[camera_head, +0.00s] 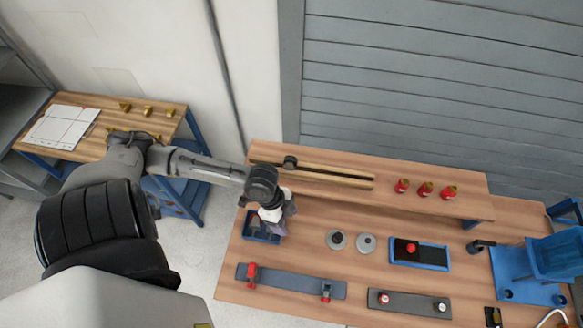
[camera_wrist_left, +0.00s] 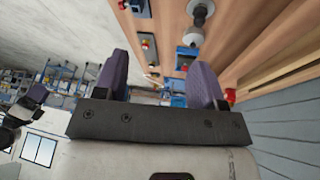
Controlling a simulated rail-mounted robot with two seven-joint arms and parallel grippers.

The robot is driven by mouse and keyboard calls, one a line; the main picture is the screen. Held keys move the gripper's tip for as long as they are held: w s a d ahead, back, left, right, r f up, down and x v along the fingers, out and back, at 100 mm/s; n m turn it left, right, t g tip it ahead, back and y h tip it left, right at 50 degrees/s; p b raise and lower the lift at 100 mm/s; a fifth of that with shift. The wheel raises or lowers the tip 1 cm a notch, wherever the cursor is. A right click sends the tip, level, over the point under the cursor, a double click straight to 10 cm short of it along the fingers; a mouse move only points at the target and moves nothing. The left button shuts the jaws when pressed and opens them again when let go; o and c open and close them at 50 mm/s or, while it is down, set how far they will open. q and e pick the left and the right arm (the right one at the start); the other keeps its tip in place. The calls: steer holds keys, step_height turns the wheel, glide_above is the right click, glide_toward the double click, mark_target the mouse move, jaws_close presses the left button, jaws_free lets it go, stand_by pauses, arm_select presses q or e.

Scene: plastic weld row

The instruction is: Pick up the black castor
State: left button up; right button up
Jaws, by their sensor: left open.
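My left gripper (camera_head: 288,213) is open, with its purple fingers over the left part of the workbench, beside a small blue bin (camera_head: 248,231). In the left wrist view the two fingers stand apart with nothing held between them (camera_wrist_left: 160,76). The bin holds dark grey pieces, partly hidden by the gripper; I cannot tell if a castor is among them. A small black round piece (camera_head: 290,162) sits on the raised shelf and may be the black castor. At the left edge of the wrist view, a dark shape with a purplish part (camera_wrist_left: 36,94) looks like my right gripper.
Two grey discs (camera_head: 367,243) with knobs lie right of my left gripper. A blue tray (camera_head: 420,264), grey strips with red clamps (camera_head: 290,281) and a blue fixture (camera_head: 553,256) occupy the bench. Red pieces (camera_head: 426,188) stand on the shelf (camera_head: 455,206). A side table (camera_head: 84,147) stands left.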

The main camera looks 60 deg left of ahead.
arm_select(q)
steer(key=w+a+b, duration=0.3)
steer(key=w+a, duration=0.1)
steer(key=a, duration=0.7)
steer(key=n+t+y+b, duration=0.1)
steer(key=n+y+b, duration=0.1)
steer(key=n+b, duration=0.1)
glide_toward(290, 157)
steer(key=b+x, duration=0.1)
steer(key=x, duration=0.4)
steer(key=shift+a+f, duration=0.1)
steer(key=shift+f, duration=0.1)
steer(key=shift+x, duration=1.05)
steer(key=shift+d+x, duration=0.2)
steer(key=shift+x, duration=2.1)
arm_select(e)
step_height(290, 157, down, 8)
steer(key=shift+s+a, duration=0.25)
steer(key=shift+s, duration=0.05)
arm_select(q)
steer(key=shift+c, duration=0.3)
steer(key=c, duration=0.9)
steer(key=shift+c, duration=0.6)
